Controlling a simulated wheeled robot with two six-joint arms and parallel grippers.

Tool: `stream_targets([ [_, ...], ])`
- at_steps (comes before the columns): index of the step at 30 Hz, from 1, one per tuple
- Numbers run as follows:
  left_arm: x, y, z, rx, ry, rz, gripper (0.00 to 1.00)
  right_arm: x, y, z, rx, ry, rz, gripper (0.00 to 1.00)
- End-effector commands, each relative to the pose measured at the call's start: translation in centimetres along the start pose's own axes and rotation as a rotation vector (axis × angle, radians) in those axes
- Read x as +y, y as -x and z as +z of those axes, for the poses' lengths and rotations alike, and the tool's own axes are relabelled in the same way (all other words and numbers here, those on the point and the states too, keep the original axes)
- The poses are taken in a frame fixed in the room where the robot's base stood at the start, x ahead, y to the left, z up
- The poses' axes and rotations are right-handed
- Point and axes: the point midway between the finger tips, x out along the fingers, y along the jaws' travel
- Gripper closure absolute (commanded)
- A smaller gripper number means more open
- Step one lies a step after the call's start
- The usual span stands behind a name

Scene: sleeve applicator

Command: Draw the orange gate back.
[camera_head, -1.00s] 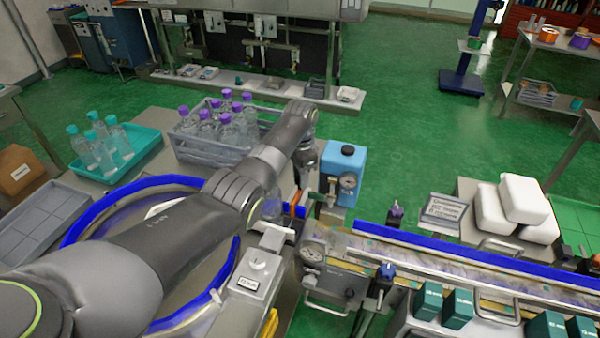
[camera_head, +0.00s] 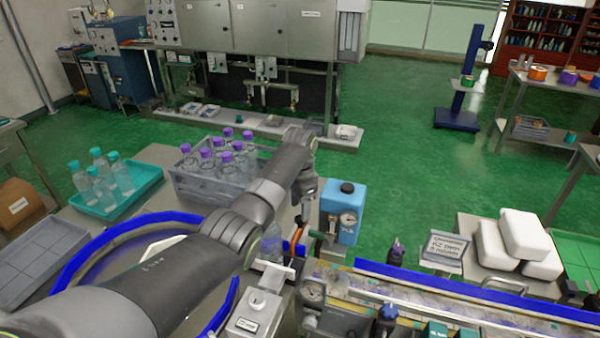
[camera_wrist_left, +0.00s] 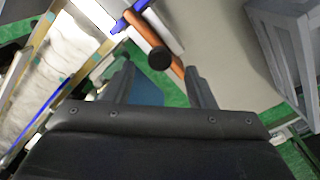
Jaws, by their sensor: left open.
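The orange gate (camera_head: 297,236) shows in the head view as a narrow orange strip at the near end of the conveyor, partly covered by my left gripper and the parts around it. In the head view this gripper (camera_head: 305,208) points down just above the gate. My right gripper is not in view.
A grey crate of purple-capped bottles (camera_head: 186,187) is behind the arm. A blue-rimmed round table (camera_head: 85,252) lies under the arm. The conveyor (camera_head: 470,305) runs right.

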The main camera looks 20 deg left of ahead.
Motion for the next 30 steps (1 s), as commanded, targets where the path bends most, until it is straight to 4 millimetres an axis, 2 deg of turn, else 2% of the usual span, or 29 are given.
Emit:
stream_targets([
  [3,-0.1,3.1,-0.1,0.006,0.0,-0.007,0.5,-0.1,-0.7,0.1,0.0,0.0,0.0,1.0],
  [9,-0.1,8.1,-0.1,0.006,-0.001,-0.007,0.5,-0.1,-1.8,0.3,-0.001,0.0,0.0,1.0],
  [13,-0.1,11.9,0.0,0.004,0.001,-0.006,0.5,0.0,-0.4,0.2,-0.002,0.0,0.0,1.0],
  [15,0.0,12.6,0.1,0.001,0.001,-0.002,0.5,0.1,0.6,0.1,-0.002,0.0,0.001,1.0],
  [21,0.0,13.9,0.0,0.001,0.0,-0.003,0.5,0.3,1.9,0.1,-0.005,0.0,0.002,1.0],
  [30,0.0,14.1,0.0,0.002,0.0,-0.003,0.5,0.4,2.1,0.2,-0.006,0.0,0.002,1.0],
])
